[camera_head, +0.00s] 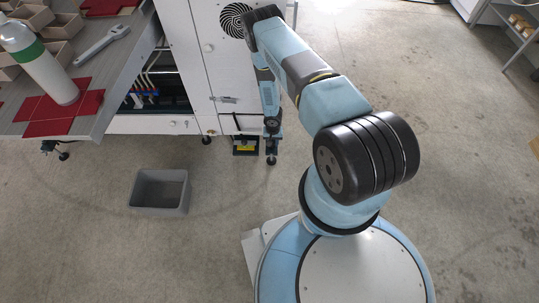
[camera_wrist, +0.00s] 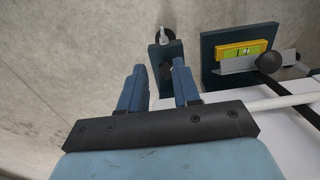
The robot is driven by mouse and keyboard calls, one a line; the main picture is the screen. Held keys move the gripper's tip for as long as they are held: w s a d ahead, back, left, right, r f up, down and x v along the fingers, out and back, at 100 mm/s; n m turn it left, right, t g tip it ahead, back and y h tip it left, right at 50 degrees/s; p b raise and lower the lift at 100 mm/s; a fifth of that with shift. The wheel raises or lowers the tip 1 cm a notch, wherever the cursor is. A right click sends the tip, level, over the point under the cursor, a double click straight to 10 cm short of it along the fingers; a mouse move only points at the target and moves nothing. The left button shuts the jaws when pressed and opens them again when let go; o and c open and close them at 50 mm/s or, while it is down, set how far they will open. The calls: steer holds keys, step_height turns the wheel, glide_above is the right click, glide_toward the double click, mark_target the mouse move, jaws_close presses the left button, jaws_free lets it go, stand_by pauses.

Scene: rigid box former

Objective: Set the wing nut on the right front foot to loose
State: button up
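The right front foot (camera_head: 271,159) shows below my gripper (camera_head: 272,124) at the front right of the white machine.
A yellow spirit level (camera_wrist: 242,48) sits on a dark plate (camera_wrist: 210,70) right of the foot, near a black knob (camera_wrist: 269,65). The white machine cabinet (camera_head: 205,65) stands behind. A grey bin (camera_head: 159,190) stands on the floor at left.

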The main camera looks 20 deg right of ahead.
mark_target(271, 155)
steer(key=f, duration=1.4)
steer(key=shift+a+f, duration=0.1)
steer(key=shift+a, duration=0.2)
jaws_close()
